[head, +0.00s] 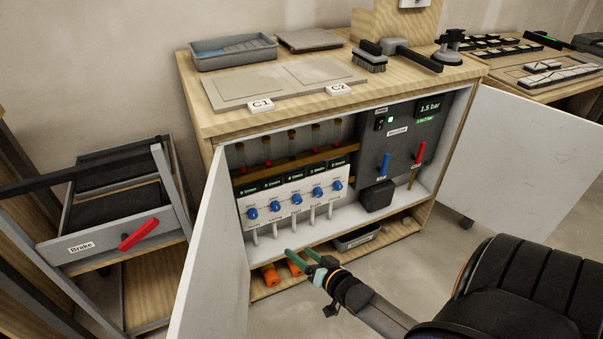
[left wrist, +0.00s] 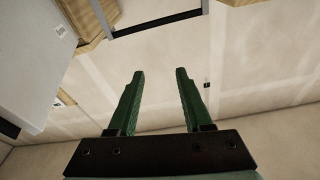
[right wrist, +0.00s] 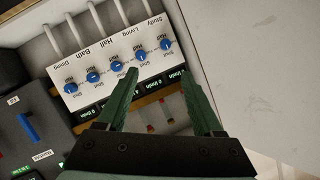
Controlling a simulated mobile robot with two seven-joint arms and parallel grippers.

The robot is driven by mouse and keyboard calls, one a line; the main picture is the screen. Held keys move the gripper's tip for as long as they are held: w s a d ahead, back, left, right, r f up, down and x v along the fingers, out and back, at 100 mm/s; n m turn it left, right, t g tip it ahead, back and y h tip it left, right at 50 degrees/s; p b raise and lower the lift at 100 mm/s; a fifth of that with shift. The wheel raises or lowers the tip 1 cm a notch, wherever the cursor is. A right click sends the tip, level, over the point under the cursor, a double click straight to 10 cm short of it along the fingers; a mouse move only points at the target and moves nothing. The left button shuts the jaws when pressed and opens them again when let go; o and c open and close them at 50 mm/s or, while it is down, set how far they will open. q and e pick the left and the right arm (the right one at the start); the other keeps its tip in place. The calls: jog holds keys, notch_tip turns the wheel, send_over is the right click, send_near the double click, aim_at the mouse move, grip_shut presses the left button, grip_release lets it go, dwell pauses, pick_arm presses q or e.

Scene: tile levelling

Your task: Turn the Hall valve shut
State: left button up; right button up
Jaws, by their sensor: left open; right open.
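The Hall valve is the middle blue knob (head: 296,199) in a row of several on a white panel inside the open cabinet. It also shows in the right wrist view (right wrist: 116,65), with "Hall" printed on the panel beside it. My right gripper (head: 299,254) is open and empty, in front of and below the valve row in the head view. In the right wrist view (right wrist: 160,78) its left fingertip overlaps the panel near the Hall and Living knobs; no contact shows. My left gripper (left wrist: 160,71) is open and empty, away from the valves, and outside the head view.
White cabinet doors (head: 211,245) (head: 525,160) stand open on both sides. A grey control box (head: 400,140) with blue and red levers is right of the valves. Orange rolls (head: 270,275) lie on the shelf below. A cart (head: 110,225) with a red brake handle stands left.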

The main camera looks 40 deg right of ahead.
jog(key=w+d+f+m+t+h+b, duration=0.2)
jog(key=w+d+f+m+b, duration=0.25)
jog(key=d+b, duration=0.25)
pick_arm(q)
jog(key=s+d+r+m+t+h+b, duration=0.2)
jog(key=s+r+m+t+h+b, duration=0.15)
jog(key=s+m+h+b, duration=0.45)
pick_arm(e)
jog(key=m+t+h+p, duration=0.1)
jog(key=m+p, duration=0.1)
jog(key=m, duration=0.1)
send_near(300, 201)
jog(key=shift+n, duration=0.25)
jog(key=b+x, duration=0.2)
jog(key=x, duration=0.1)
jog(key=b+x, duration=0.2)
jog(key=x, duration=0.2)
jog(key=shift+f+b, duration=0.25)
jog(key=shift+b, duration=0.15)
jog(key=shift+b+x, duration=0.35)
jog(key=shift+x, duration=0.45)
pick_arm(q)
notch_tip(300, 201, down, 6)
jog(key=w+n+g, duration=0.1)
jog(key=shift+d+f, duration=0.2)
jog(key=shift+d, duration=0.2)
pick_arm(e)
jog(key=shift+a+r, duration=0.1)
jog(key=shift+r, duration=0.05)
